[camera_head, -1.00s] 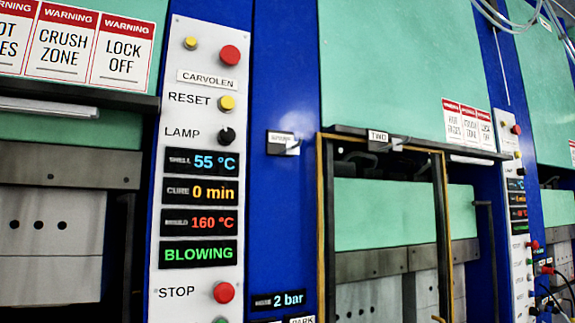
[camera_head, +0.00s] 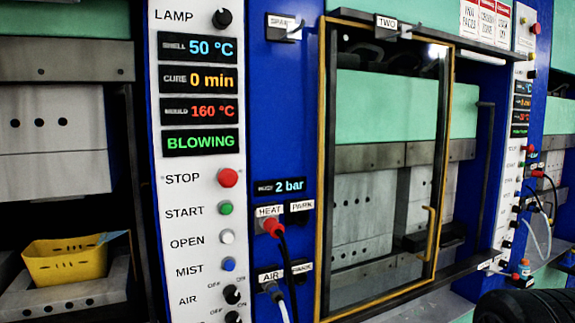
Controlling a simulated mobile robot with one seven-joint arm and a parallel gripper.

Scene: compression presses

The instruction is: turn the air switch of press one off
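The air switch (camera_head: 232,294) is a black rotary knob low on the white control panel (camera_head: 172,240), at the bottom of the view. It sits beside the word AIR, with OFF at its upper left and ON at its upper right. Its pointer is too small to read surely. The panel stands between the left press (camera_head: 60,61) and a press tagged TWO (camera_head: 386,22); no tag reading ONE is in view. The panel's green display (camera_head: 201,142) reads BLOWING. My gripper is not in view.
Another black knob (camera_head: 233,317) is cut off just below. Right of the panel, a red heat plug (camera_head: 272,227) and an air connector (camera_head: 272,287) have hanging lines. A yellow basket (camera_head: 65,261) stands in the left press. A dark ribbed shape (camera_head: 525,307) fills the lower right corner.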

